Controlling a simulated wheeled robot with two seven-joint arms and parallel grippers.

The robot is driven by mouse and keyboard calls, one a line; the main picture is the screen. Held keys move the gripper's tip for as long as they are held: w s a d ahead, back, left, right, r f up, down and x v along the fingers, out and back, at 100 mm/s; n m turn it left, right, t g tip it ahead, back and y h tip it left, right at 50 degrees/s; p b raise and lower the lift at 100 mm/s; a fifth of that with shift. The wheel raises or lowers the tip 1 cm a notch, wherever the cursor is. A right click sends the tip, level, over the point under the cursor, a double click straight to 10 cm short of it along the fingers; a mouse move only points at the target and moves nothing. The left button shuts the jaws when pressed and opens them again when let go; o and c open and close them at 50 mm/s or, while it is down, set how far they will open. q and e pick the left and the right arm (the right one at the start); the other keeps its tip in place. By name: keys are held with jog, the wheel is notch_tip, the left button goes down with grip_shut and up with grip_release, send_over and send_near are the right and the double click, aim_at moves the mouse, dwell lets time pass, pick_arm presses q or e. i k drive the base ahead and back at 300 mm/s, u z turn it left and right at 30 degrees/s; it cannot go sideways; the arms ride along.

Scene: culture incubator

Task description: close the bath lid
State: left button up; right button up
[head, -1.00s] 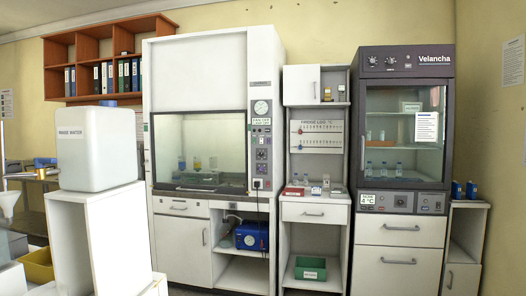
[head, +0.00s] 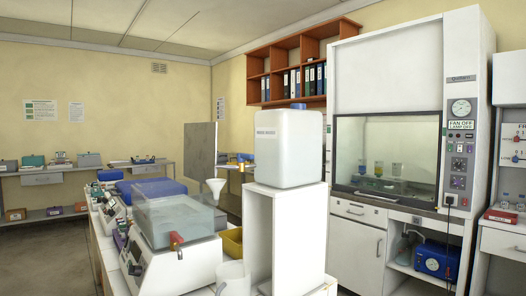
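A bath-like device (head: 185,268) stands on the left bench in the head view. It has a white body, a see-through tank (head: 168,226) on top and a red tap (head: 176,240) at its front. An upright grey panel (head: 202,150) stands behind it; I cannot tell whether this is the bath lid in a raised position. A blue-topped unit (head: 152,188) sits farther back on the same bench. Neither of my grippers is in view.
A white rinse-water container (head: 287,150) stands on a white open stand (head: 286,235), right of the bath. A white funnel (head: 215,186) and yellow bin (head: 232,242) are between them. A fume hood (head: 398,110) is at the right. Floor at the left is clear.

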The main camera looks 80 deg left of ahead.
aim_at(201, 139)
jog(key=u, duration=1.2)
jog(key=i, duration=2.45)
jog(key=u, duration=4.55)
